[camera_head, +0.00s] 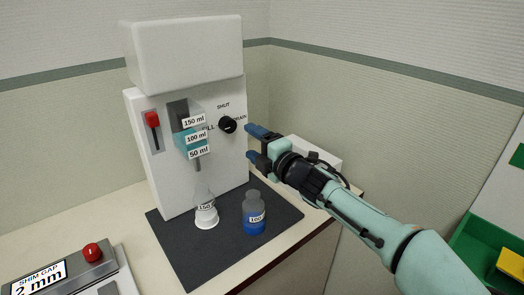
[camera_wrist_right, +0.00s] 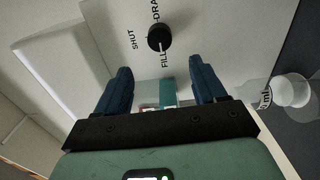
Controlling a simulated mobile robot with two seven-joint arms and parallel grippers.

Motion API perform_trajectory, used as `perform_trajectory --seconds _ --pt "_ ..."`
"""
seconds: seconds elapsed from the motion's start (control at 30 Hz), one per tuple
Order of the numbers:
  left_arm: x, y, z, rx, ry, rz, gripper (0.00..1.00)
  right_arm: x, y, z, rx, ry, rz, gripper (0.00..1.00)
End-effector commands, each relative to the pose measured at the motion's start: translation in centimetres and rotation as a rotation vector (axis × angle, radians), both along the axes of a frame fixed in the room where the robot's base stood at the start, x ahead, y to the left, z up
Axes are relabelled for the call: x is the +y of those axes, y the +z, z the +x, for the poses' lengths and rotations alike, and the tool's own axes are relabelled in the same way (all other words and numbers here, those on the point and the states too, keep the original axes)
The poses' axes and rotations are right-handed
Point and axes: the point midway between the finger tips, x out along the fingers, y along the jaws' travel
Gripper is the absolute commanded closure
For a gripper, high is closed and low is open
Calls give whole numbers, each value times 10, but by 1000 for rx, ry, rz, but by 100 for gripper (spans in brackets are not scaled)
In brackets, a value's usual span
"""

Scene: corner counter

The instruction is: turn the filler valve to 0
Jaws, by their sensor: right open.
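The filler valve is a round black knob (camera_head: 228,125) on the white front of the filler machine (camera_head: 185,58), with SHUT, FILL and DRAIN printed around it. The knob also shows in the right wrist view (camera_wrist_right: 159,38), where its white mark points toward FILL. My right gripper (camera_head: 251,142) is open and empty, just to the right of the knob and apart from it. In the wrist view the blue fingertips (camera_wrist_right: 160,66) stand apart, short of the knob. The measuring chamber (camera_head: 190,130) holds teal liquid near the 100 ml label. My left gripper is out of view.
A clear flask labelled 150 (camera_head: 205,208) stands under the spout. A blue-filled bottle labelled 100 (camera_head: 254,215) stands beside it on the dark mat (camera_head: 180,255). A red lever (camera_head: 152,120) is left of the chamber. A shim gap box (camera_head: 75,270) is at front left.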

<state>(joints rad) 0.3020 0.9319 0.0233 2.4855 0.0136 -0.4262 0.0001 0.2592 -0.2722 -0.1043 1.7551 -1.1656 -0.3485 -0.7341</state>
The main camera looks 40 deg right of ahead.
Motion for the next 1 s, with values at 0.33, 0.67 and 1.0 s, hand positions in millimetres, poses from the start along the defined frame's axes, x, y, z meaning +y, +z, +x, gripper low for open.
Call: perform_trajectory --seconds 0.33,0.67,1.0 --pt "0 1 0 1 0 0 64 4 0 -33 0 0 0 30" --pt "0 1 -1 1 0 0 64 4 0 -33 0 0 1 30" --pt "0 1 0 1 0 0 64 3 0 -33 0 0 1 30"
